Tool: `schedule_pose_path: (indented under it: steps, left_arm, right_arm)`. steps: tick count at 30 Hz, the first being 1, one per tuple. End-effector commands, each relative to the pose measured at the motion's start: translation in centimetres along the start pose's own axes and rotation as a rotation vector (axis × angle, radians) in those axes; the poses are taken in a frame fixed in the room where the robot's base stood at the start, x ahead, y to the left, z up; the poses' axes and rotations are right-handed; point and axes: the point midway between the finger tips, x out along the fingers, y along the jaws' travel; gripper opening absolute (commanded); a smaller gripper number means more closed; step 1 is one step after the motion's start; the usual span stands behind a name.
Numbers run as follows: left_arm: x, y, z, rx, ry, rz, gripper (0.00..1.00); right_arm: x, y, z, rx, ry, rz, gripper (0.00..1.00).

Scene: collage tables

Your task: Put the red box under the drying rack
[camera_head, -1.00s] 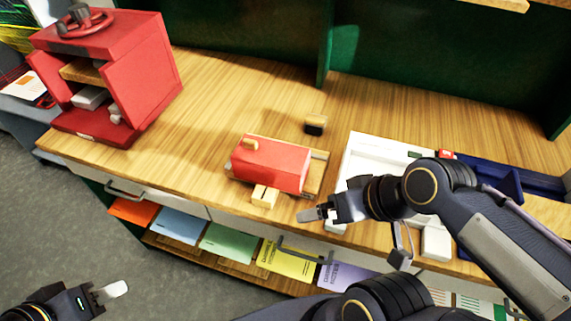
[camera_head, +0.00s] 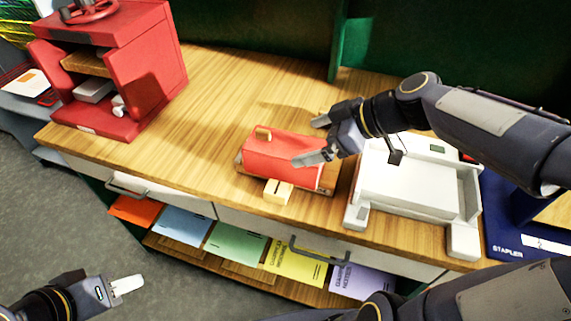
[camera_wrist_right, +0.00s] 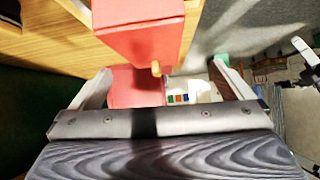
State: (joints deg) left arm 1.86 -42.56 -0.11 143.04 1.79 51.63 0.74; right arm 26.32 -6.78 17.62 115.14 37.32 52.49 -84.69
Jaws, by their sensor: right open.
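The red box (camera_head: 270,155), with a small wooden piece on top, lies on a wooden board on the worktop in the head view. In the right wrist view the red box (camera_wrist_right: 140,42) is at the top centre. My right gripper (camera_head: 309,142) is open above the box's right end, one finger over the box and the other past its back edge. I cannot tell whether it touches. My left gripper (camera_head: 122,286) is low at the left, away from the worktop; its jaw state is unclear. Coloured wires at the top left (camera_head: 12,45) may be the drying rack; I cannot be sure.
A large red press (camera_head: 150,75) stands at the left end of the worktop. A small wooden block (camera_head: 279,191) is in front of the box. Worktop between press and box is clear.

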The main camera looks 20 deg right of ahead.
Motion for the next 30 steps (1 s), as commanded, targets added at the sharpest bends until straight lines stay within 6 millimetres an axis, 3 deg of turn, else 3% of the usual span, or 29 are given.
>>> schedule_pose_path:
  steps: [11,21,30]
  left_arm:
    - [-0.2,0.1,-0.1,0.000,0.000,0.000,0.36]
    - [-1.1,0.5,-0.6,0.000,0.000,0.000,0.36]
    - [-1.1,0.5,-0.6,0.000,0.000,0.000,0.36]
  right_arm:
    - [3.4,0.9,-0.5,-0.052,0.028,-0.008,1.00]
    - [7.9,1.2,-0.3,-0.051,0.028,-0.009,1.00]
    - [8.2,1.3,-0.2,-0.052,0.027,-0.004,0.97]
